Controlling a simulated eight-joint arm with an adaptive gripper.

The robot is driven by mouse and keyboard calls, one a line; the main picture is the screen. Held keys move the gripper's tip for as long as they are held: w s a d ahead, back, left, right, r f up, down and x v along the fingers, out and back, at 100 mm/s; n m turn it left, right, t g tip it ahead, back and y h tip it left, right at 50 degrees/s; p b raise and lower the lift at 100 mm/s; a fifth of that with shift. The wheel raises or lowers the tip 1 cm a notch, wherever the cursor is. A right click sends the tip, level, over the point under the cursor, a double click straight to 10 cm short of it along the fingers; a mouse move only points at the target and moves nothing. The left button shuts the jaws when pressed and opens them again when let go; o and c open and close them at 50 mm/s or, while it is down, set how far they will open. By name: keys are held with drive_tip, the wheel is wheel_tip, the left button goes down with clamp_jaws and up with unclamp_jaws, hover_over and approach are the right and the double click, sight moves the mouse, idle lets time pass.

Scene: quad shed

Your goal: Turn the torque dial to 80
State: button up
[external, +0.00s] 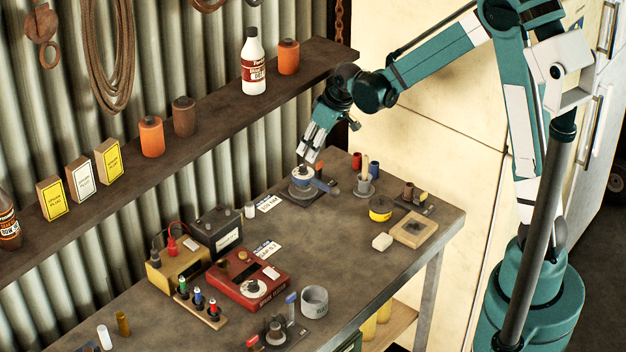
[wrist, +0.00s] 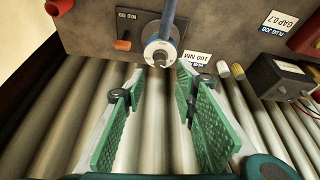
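The torque dial is a round, pale, silvery knob (wrist: 160,53) with a blue bar, seen ahead of my fingers in the wrist view. In the external view it sits on a dark plate on the bench, with its blue bar (external: 325,186) pointing right. The scale marks are too small to read. A white card (wrist: 194,58) beside it reads 100 NM. My gripper (external: 314,158) is just above the dial in the external view. In the wrist view my gripper's green fingers (wrist: 157,92) are apart with nothing between them, short of the dial.
A holder with a light handle (external: 365,185) and red and blue cylinders stand right of the dial. A red box with another dial (external: 254,287), a dark battery (external: 217,232) and a yellow box (external: 175,270) stand front left. The shelf (external: 200,130) runs behind.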

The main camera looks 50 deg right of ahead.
sight(303, 165)
drive_tip(key=shift+w+f, duration=0.1)
drive_tip(key=shift+f, duration=0.1)
drive_tip(key=shift+x, duration=3.65)
drive_tip(key=c, duration=0.9)
